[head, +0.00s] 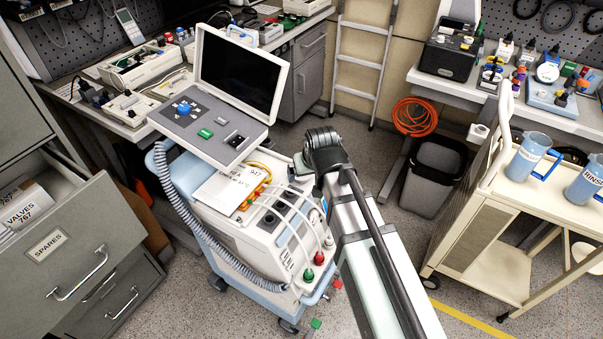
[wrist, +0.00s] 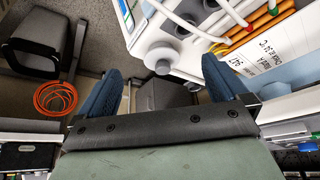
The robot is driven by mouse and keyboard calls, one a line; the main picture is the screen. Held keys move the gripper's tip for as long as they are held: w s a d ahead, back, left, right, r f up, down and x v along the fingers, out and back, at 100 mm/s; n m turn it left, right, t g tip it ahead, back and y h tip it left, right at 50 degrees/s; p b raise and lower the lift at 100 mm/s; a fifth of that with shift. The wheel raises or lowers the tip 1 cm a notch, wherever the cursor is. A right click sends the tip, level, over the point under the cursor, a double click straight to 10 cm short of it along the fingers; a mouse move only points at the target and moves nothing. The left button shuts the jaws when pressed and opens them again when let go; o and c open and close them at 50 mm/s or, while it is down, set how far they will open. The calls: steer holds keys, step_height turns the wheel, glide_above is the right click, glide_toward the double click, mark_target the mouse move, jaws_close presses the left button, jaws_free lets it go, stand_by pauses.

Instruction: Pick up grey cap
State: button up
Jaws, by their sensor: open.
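A small grey piece (head: 329,242), possibly the grey cap, shows at the right edge of the pump cart's top, beside a red cap (head: 319,258) and a green cap (head: 308,273). It is too small to be sure.
The pump cart (head: 225,223) carries white hoses, a paper card (head: 235,186) and a raised screen (head: 240,70). An open drawer (head: 75,255) is at left. A bin (head: 433,178), an orange cable coil (head: 415,116) and a cream trolley (head: 525,195) are at right.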

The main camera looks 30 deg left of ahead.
step_height(320, 180, up, 3)
steer(key=w+a, duration=0.2)
glide_above(303, 178)
steer(key=shift+t+y, duration=0.3)
step_height(303, 178, down, 7)
steer(key=shift+f, duration=0.2)
steer(key=shift+x, duration=2.6)
steer(key=shift+w, duration=0.2)
steer(key=shift+c, duration=0.3)
steer(key=shift+r, duration=0.1)
steer(key=c, duration=0.9)
